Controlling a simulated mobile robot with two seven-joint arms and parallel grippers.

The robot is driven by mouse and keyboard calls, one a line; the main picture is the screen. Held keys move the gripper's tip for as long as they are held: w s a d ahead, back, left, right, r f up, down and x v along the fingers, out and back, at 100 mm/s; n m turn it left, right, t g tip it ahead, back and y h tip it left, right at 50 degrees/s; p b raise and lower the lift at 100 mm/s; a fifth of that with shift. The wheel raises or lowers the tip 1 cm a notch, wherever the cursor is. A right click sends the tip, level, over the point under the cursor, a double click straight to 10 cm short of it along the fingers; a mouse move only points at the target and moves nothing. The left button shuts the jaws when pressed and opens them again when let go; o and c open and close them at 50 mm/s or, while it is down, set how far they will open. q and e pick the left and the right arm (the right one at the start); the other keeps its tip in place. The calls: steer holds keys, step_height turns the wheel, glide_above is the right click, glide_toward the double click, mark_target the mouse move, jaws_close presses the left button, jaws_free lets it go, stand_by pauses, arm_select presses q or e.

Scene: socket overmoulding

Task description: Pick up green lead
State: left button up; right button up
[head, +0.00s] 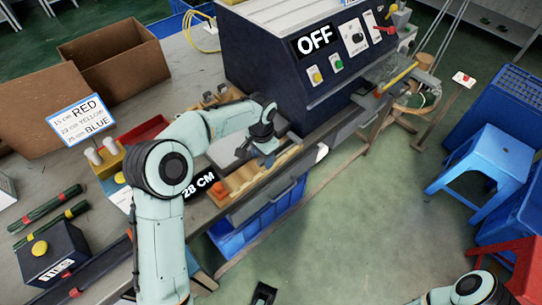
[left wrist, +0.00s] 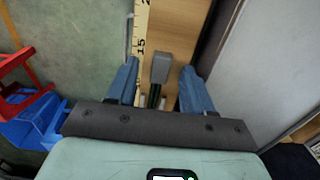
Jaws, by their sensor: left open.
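In the left wrist view a grey plug-like block (left wrist: 160,68) with a dark green lead (left wrist: 154,95) below it lies over the wooden board between my two blue fingers. My left gripper (left wrist: 160,85) is open, with a finger on either side of the lead and visible gaps to it. In the head view my left gripper (head: 266,145) is over the wooden fixture (head: 250,180) at the bench's front edge, and it hides the lead there.
The dark machine marked OFF (head: 312,45) stands just behind the left gripper. Cardboard boxes (head: 40,110) are at the left. A measuring strip (left wrist: 140,40) runs beside the wooden board. A blue crate (head: 258,218) is below the bench edge, and blue stools (head: 490,160) are at right.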

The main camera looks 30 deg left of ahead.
arm_select(q)
steer(key=shift+f, duration=0.1)
jaws_close()
